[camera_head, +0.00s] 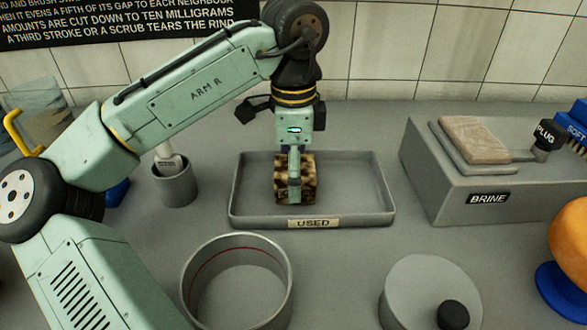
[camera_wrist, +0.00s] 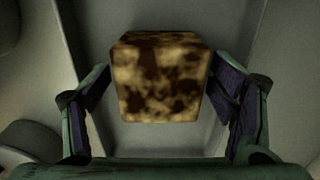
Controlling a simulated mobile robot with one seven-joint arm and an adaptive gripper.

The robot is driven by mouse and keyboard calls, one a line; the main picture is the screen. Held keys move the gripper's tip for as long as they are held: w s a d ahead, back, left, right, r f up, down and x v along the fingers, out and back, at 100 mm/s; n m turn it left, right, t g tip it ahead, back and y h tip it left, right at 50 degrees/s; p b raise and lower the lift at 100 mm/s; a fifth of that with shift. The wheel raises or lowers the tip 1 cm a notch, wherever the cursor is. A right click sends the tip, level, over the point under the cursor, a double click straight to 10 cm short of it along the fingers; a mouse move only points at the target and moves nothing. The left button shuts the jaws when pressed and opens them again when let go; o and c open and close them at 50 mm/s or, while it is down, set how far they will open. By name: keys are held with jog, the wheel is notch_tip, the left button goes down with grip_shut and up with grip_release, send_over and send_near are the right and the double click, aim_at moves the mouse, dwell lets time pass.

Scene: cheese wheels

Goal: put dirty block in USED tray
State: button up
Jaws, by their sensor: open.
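The dirty block (camera_head: 311,178), tan with dark brown blotches, is inside the grey tray (camera_head: 361,213) labelled USED, left of its middle. My gripper (camera_head: 294,192) is over the tray, at the block and partly in front of it in the head view. In the wrist view the block (camera_wrist: 160,80) lies between my two spread fingers, with a gap on each side. My gripper is open and not holding the block. The block's underside is hidden, but it looks to be on the tray floor.
A grey BRINE box (camera_head: 446,195) with a pale block (camera_head: 474,139) on top stands right of the tray. A round pot (camera_head: 240,309) and a lid (camera_head: 412,282) are in front. A grey cup (camera_head: 174,186) is at left. The right half of the tray is clear.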

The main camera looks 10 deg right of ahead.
notch_tip(320, 180, up, 12)
jog(key=p, duration=0.1)
jog(key=shift+r, duration=0.25)
dwell(0.4)
